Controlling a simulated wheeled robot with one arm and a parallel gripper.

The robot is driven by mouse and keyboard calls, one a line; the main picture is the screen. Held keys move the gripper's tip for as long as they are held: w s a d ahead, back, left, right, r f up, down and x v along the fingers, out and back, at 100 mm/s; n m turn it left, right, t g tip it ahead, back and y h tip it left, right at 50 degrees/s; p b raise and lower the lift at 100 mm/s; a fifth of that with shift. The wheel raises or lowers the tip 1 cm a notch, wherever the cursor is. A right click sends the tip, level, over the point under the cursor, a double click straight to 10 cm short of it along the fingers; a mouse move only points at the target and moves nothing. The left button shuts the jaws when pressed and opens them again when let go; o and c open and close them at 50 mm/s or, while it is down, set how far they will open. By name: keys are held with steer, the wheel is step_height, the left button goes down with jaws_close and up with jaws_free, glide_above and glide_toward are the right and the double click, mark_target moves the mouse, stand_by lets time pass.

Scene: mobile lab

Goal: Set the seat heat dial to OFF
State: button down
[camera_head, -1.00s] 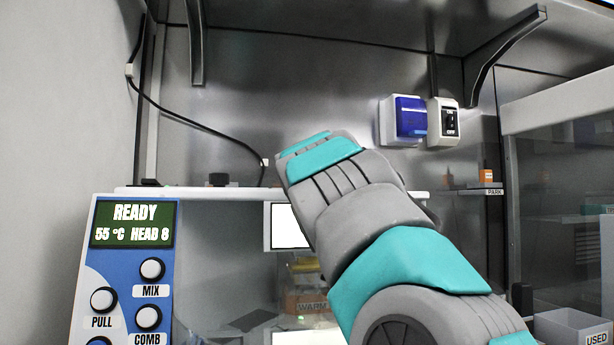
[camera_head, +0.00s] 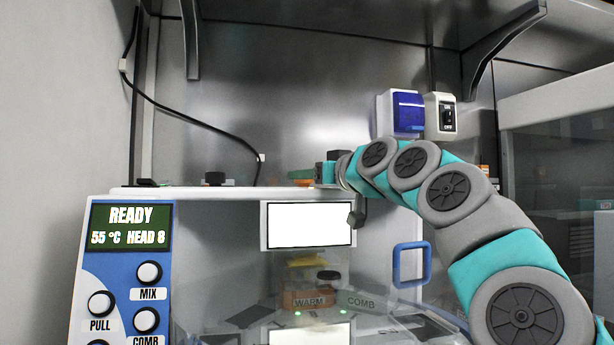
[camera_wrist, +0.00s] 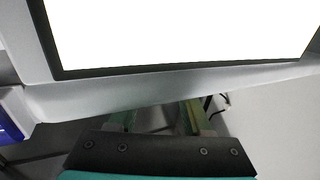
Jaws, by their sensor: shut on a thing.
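No dial is clearly marked seat heat in these views. A small dark knob (camera_head: 215,178) stands on the white ledge, left of my gripper. My gripper (camera_head: 328,173) is low over the ledge's right part, above the bright white screen (camera_head: 308,225). In the wrist view, the fingers of my gripper (camera_wrist: 160,116) reach beneath the lit screen's frame (camera_wrist: 180,88), and their tips are hidden. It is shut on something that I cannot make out.
A control panel (camera_head: 125,265) reading READY stands at the left. A blue-covered box (camera_head: 407,112) and an ON/OFF switch (camera_head: 447,115) are on the back wall.

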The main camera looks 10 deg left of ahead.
steer(key=shift+w+d+n+g+y, duration=0.15)
steer(key=shift+n+g+y, duration=0.55)
steer(key=shift+g, duration=0.1)
steer(key=shift+n+g+y, duration=0.3)
steer(key=shift+n+g, duration=0.1)
steer(key=shift+g, duration=0.2)
steer(key=shift+f, duration=0.1)
steer(key=shift+c, duration=1.7)
jaws_free()
steer(key=shift+b+v, duration=1.35)
steer(key=shift+v, duration=2.55)
